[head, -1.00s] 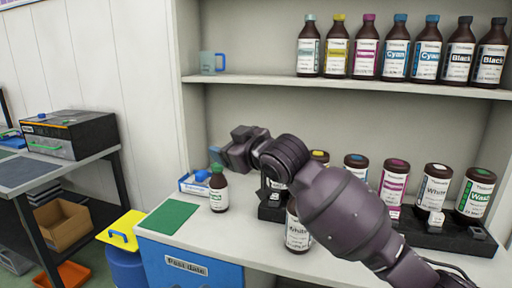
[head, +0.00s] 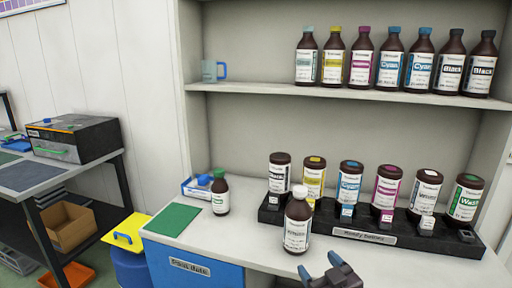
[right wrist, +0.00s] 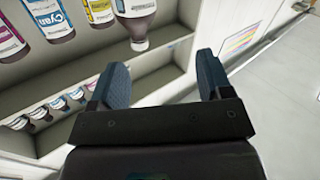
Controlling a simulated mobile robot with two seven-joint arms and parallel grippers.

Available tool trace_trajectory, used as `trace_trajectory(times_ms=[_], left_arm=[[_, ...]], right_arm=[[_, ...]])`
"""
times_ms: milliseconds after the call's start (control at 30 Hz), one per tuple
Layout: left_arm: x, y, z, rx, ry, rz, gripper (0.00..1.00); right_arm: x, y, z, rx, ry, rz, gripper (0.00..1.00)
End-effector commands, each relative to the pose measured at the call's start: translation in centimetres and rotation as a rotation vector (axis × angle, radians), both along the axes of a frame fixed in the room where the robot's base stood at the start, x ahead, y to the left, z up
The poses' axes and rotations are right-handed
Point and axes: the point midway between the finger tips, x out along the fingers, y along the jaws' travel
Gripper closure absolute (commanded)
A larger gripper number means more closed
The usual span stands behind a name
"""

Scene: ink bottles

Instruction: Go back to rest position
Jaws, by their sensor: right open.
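My right gripper (head: 328,273) is low in the head view, near the bottom edge. Its two blue fingers are apart, with nothing between them. In the right wrist view my right gripper (right wrist: 160,85) is also open and empty. A brown bottle with a white cap (head: 297,222) stands upright on the counter in front of the black rack, apart from the gripper. In the right wrist view a bottle with a white cap (right wrist: 136,15) shows beyond the fingers. My left gripper is not in view.
The black rack (head: 400,238) holds several bottles at the back of the counter. A green-capped bottle (head: 220,193) stands beside a green mat (head: 172,220). A shelf (head: 260,90) above carries more bottles and a blue-handled cup (head: 211,71).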

Motion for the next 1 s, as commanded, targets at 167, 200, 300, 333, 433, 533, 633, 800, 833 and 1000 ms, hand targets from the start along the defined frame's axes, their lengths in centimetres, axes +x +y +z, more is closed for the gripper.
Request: trace_trajectory(times_ms=[167,200,300,333,433,533,633,800,833,1000], left_arm=[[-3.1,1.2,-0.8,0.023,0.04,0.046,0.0],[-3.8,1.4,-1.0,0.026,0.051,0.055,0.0],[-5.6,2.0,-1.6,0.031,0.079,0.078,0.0],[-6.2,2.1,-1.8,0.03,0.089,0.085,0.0],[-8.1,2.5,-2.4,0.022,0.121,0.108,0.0],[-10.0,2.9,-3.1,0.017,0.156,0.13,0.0],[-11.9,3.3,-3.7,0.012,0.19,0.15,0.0],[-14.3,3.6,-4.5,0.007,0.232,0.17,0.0],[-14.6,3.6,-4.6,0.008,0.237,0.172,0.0],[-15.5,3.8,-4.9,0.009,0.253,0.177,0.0]], right_arm=[[-4.9,-3.9,-4.6,-0.003,0.096,-0.092,0.28],[-6.1,-4.6,-5.7,-0.004,0.122,-0.112,0.28],[-9.2,-6.6,-8.2,-0.006,0.188,-0.16,0.28],[-10.2,-7.1,-8.9,-0.006,0.209,-0.173,0.28],[-13.7,-8.8,-11.5,-0.003,0.284,-0.218,0.28],[-17.5,-10.3,-14.0,-0.003,0.364,-0.261,0.28],[-21.4,-11.5,-16.3,-0.004,0.442,-0.299,0.28],[-26.5,-12.5,-18.8,-0.008,0.541,-0.337,0.28],[-27.1,-12.6,-19.0,-0.009,0.553,-0.34,0.28],[-29.0,-13.0,-19.8,-0.013,0.586,-0.351,0.28]])
